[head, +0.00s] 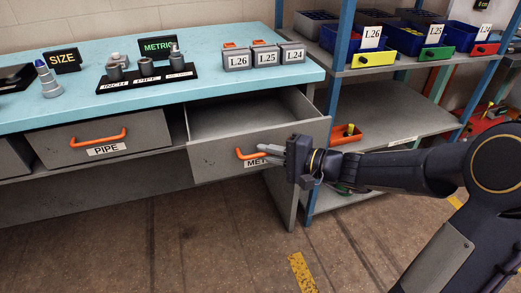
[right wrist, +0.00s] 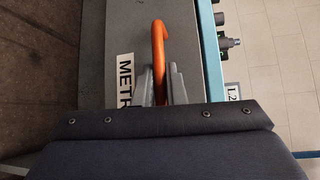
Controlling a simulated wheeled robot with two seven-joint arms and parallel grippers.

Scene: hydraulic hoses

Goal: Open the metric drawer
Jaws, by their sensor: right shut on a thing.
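The metric drawer (head: 215,155) is a grey drawer under the right part of the blue bench. It is pulled out, and its inside shows in the head view. Its label, partly covered by my gripper, begins with MET. Its orange handle (head: 245,154) is on the front face; it also shows in the right wrist view (right wrist: 158,50). My right gripper (head: 265,152) is at this handle, with its fingers shut around the bar, one on each side in the right wrist view (right wrist: 160,85). My left gripper is not in view.
The closed pipe drawer (head: 60,143) is to the left. The blue bench top (head: 210,90) holds signs, fittings and grey boxes labelled L26, L25 and L24. A blue-posted shelf (head: 395,120) with coloured bins stands at right. The floor in front is clear.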

